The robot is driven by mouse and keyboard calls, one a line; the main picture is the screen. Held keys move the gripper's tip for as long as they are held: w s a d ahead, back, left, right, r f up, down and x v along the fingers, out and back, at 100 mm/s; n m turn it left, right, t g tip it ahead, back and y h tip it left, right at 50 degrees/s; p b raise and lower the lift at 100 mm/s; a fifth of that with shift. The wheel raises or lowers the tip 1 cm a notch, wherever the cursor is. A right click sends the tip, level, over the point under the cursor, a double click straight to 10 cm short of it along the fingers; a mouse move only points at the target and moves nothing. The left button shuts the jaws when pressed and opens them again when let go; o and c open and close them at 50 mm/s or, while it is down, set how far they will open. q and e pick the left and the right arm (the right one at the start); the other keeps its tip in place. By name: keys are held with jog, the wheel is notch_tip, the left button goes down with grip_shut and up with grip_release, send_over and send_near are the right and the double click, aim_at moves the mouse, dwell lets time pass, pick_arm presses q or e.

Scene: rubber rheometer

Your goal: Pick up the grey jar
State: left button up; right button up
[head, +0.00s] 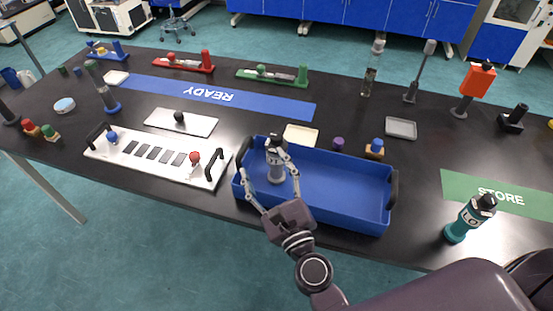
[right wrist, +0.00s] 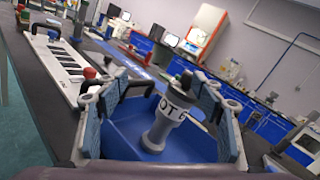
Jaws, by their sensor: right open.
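The grey jar (head: 276,165) stands upright in the left part of the blue bin (head: 345,190). It has a black cap and a white label with dark lettering. My right gripper (head: 266,166) reaches over the bin's near wall, with its fingers spread on either side of the jar. In the right wrist view the jar (right wrist: 163,125) stands between the two open fingers (right wrist: 165,105), with visible gaps at both sides. Whether a finger touches it cannot be told. My left gripper is not in view.
A white tray (head: 135,165) with handles lies left of the bin. A teal bottle (head: 470,218) stands at the right by the green STORE mat (head: 460,187). A blue READY mat (head: 270,105) lies behind. The bin's right part is empty.

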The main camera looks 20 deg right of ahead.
aim_at(276, 146)
jog(key=d+f+m+h, duration=0.1)
jog(key=m, duration=0.1)
jog(key=d+m+h, duration=0.1)
jog(key=m, duration=0.1)
jog(key=d+f+m+g+h, duration=0.1)
jog(key=d+m+h, duration=0.1)
jog(key=shift+w+f+m, duration=0.25)
jog(key=shift+f+m, duration=0.05)
jog(key=w+p, duration=0.1)
jog(key=w, duration=0.3)
jog(key=w+d+p, duration=0.1)
jog(key=w, duration=0.2)
jog(key=shift+d+r+p, duration=0.1)
jog(key=shift+p, duration=0.2)
jog(key=shift+w+d, duration=0.1)
jog(key=shift+w, duration=0.25)
grip_shut()
